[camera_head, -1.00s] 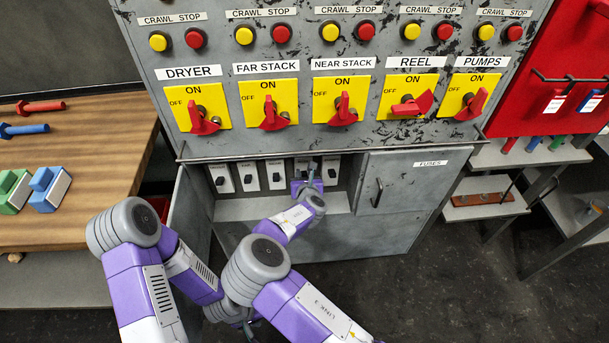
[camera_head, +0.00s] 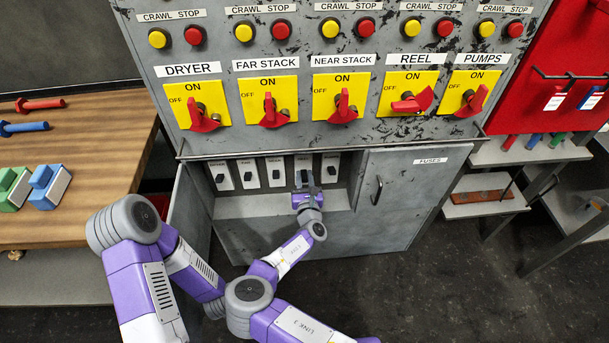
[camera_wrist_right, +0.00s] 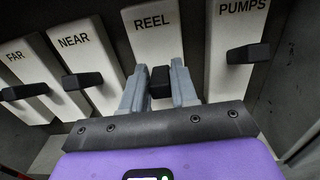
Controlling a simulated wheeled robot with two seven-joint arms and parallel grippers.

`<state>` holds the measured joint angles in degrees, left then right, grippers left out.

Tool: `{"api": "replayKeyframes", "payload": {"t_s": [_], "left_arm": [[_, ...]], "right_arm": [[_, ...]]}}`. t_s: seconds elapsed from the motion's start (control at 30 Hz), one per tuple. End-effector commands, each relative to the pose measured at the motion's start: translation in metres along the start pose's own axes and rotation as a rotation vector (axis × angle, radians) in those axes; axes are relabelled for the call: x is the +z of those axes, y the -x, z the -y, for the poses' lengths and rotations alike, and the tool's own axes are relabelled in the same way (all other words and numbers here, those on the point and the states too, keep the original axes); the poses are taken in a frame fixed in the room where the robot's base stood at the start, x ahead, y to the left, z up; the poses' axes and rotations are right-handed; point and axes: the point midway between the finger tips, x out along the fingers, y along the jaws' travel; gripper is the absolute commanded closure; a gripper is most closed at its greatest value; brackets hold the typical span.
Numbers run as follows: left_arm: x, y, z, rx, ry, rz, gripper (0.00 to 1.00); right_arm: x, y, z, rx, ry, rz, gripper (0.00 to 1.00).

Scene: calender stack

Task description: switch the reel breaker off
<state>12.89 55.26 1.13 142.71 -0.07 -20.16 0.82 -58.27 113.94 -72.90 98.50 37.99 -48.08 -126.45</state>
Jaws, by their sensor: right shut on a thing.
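The reel breaker (camera_wrist_right: 153,32) is a white plate labelled REEL with a black toggle (camera_wrist_right: 160,82), in the right wrist view. My right gripper (camera_wrist_right: 159,86) has its two grey fingers on either side of that toggle and is shut on it. In the head view the right gripper (camera_head: 304,181) is inside the open lower compartment, in front of the reel breaker (camera_head: 303,164), hiding its toggle. Whether the toggle is up or down cannot be told. My left gripper is not in view; only left arm links show.
The NEAR breaker (camera_wrist_right: 80,60) and PUMPS breaker (camera_wrist_right: 240,40) stand close on either side. A FUSES door (camera_head: 405,190) is right of the compartment, an open door (camera_head: 188,205) left. The yellow REEL rotary switch (camera_head: 403,88) is above. A wooden bench (camera_head: 95,150) stands left.

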Motion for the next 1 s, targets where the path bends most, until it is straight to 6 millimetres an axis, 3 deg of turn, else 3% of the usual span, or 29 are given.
{"api": "replayKeyframes", "payload": {"t_s": [0.5,1.0], "left_arm": [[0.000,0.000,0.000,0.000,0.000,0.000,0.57],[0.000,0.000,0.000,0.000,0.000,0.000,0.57]], "right_arm": [[-0.027,0.000,0.003,-0.009,-0.007,0.437,1.00],[-0.037,-0.003,0.002,-0.007,-0.003,0.650,1.00]]}}
